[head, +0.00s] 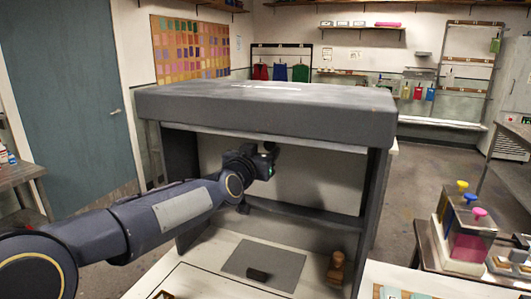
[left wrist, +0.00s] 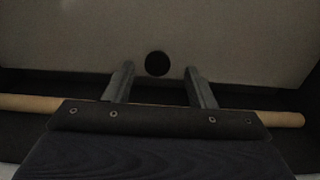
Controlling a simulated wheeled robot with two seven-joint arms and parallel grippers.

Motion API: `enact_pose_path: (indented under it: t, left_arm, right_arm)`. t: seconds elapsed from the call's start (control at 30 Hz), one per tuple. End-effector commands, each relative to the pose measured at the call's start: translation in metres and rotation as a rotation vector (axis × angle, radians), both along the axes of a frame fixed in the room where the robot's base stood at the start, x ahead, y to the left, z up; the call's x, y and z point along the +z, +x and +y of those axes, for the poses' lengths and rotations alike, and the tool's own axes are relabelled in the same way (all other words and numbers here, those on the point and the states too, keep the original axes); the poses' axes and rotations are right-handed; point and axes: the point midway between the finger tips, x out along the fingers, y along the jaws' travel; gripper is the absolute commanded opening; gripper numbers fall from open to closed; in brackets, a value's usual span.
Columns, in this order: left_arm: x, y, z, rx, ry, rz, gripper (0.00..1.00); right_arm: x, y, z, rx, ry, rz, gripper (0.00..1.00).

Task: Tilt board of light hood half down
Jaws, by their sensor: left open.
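The light hood (head: 260,108) is a dark grey box-like frame with a thick top, standing on a white table. A pale board (head: 318,178) shows inside it, behind my gripper, with a dark bar along its lower side. My left gripper (head: 270,163) reaches under the hood top from the left. In the left wrist view its two fingers (left wrist: 160,88) are apart and empty, pointing toward a pale panel (left wrist: 235,45) with a dark round spot (left wrist: 157,64) between the fingertips. I cannot tell whether the fingers touch the panel. My right gripper is out of view.
A tan rod (left wrist: 285,118) runs across the left wrist view. Under the hood lie a grey mat (head: 285,262), a dark block (head: 258,274) and a wooden stamp-like piece (head: 336,268). Jars with coloured knobs (head: 468,245) stand at right. Open floor (head: 415,185) lies beyond.

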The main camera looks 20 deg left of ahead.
Motion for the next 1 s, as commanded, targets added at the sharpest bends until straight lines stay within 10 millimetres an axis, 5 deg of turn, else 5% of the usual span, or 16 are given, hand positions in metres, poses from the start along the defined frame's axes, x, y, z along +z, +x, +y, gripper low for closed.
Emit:
enact_pose_path:
  t: [0.2,0.53,0.9,1.0]
  left_arm:
    - [-0.001,0.024,0.002,0.000,0.001,0.002,0.50]
    - [0.000,0.027,0.001,-0.001,-0.001,0.001,0.49]
    - [0.000,0.026,0.002,-0.001,-0.001,0.002,0.01]
    - [0.000,0.026,0.002,-0.001,-0.001,0.002,0.00]
  right_arm:
    - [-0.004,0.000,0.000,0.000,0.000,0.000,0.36]
    - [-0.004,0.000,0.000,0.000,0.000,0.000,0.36]
    - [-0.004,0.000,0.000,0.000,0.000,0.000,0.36]
    - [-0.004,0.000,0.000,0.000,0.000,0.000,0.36]
